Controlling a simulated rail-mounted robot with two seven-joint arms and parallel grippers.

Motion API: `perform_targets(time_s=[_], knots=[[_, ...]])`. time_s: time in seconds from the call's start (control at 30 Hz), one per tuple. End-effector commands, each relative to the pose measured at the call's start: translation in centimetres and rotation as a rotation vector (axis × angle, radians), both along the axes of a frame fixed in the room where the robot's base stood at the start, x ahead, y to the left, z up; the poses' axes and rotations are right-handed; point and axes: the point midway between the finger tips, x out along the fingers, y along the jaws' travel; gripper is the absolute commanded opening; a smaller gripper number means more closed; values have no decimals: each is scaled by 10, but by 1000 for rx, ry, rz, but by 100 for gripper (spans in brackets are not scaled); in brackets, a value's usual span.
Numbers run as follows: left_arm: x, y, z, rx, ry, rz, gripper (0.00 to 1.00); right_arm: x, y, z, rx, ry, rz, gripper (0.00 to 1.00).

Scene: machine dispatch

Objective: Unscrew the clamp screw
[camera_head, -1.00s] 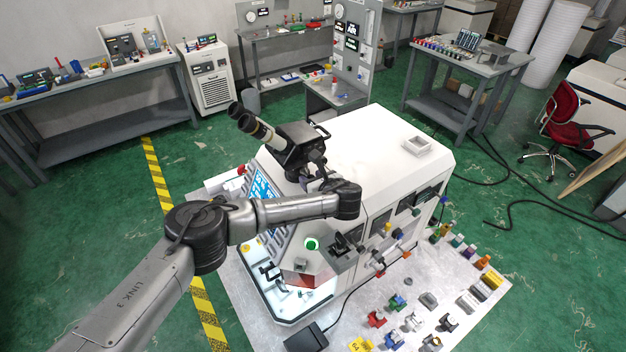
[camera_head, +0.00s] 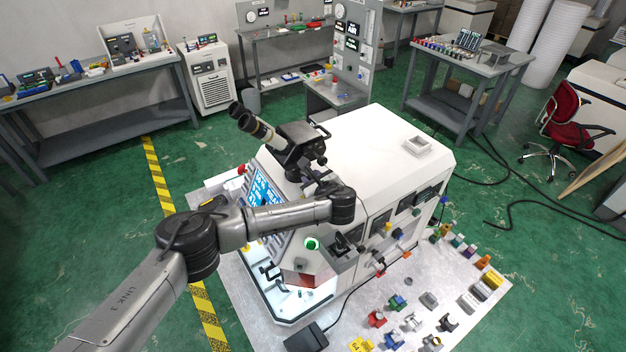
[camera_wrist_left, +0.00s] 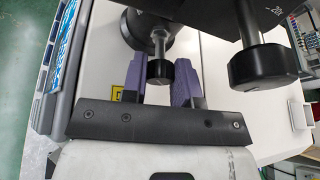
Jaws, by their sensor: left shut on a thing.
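The microscope (camera_head: 285,145) stands on the white machine (camera_head: 385,150), with its eyepieces toward the upper left. In the left wrist view, the clamp screw (camera_wrist_left: 160,74) is a black knob on a metal shank, below the dark microscope body. My left gripper (camera_wrist_left: 159,64) has its two purple fingers on either side of this knob and is shut on it. In the head view, the left gripper (camera_head: 312,180) sits close under the microscope, and its fingertips are mostly hidden. My right gripper is out of view.
A second, larger black knob (camera_wrist_left: 263,66) hangs just right of the gripper in the left wrist view. The machine's blue screen (camera_head: 262,190) is beside my forearm. Several small coloured parts lie on the base plate (camera_head: 345,335) at the lower right. An open tray (camera_head: 418,147) sits on the machine top.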

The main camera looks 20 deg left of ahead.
Motion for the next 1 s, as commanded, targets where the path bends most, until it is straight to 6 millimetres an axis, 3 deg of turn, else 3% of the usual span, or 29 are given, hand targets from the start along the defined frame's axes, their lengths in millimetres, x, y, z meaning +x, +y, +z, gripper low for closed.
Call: perform_targets(time_s=[0.5,1.0], knots=[[-2,1,-2,-165,-261,1,4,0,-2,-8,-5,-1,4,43],[-2,1,0,-196,-313,0,4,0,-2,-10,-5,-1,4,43]])
